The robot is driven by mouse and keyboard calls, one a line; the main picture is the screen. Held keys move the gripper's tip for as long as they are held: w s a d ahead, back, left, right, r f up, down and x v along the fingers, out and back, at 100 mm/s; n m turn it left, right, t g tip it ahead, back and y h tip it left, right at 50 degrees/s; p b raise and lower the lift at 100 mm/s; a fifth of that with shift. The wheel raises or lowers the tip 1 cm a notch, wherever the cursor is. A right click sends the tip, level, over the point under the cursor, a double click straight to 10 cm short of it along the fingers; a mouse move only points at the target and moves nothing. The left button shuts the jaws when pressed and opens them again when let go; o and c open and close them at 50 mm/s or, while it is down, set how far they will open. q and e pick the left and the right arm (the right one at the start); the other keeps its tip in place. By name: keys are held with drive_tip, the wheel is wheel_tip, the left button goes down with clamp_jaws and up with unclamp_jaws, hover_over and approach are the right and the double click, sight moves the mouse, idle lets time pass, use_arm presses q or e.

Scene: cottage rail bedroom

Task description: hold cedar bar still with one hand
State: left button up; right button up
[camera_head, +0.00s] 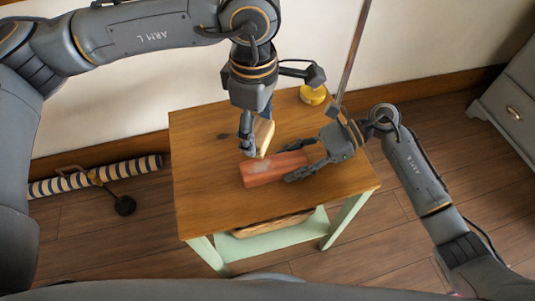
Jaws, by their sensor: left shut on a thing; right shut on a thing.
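A reddish cedar bar (262,170) lies on the wooden tabletop (210,205). My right gripper (298,163) reaches in from the right and is shut on the right part of the bar, with its fingers along the bar's sides. My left gripper (248,146) points down from above and is shut on a light tan block (264,134). I cannot tell whether the block touches the bar or the tabletop.
A lower shelf (270,240) holds a tan item (272,225). A striped roll (95,177) lies on the floor at left. A grey drawer cabinet (512,115) is at right. The tabletop's left part is clear.

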use_arm(q)
drive_tip(key=shift+w+a+f, duration=0.25)
drive_tip(key=shift+w+f, duration=0.25)
drive_tip(key=shift+w, duration=0.2)
hover_over(262, 176)
drive_tip(key=w+a, duration=0.1)
drive_tip(key=w, duration=0.3)
drive_tip(key=shift+a+f, duration=0.2)
drive_tip(key=shift+f, duration=3.2)
drive_tip(key=shift+s+d+f, duration=0.2)
drive_tip(key=shift+s+f, duration=0.3)
drive_tip(key=shift+f, duration=0.1)
drive_tip(key=shift+c, duration=0.4)
drive_tip(key=shift+s+d, duration=0.25)
drive_tip(key=shift+s, duration=0.5)
drive_tip(key=shift+s+d, duration=0.2)
drive_tip(key=shift+s, duration=0.5)
drive_tip(key=shift+w+a, duration=0.2)
drive_tip(key=shift+w, duration=0.45)
drive_tip(key=shift+w+a, duration=0.25)
drive_tip(key=shift+w, duration=0.45)
drive_tip(key=shift+w+a, duration=0.2)
drive_tip(key=shift+w, duration=0.45)
wheel_tip(262, 176, up, 3)
drive_tip(key=shift+f, duration=0.2)
drive_tip(key=shift+r, duration=2.85)
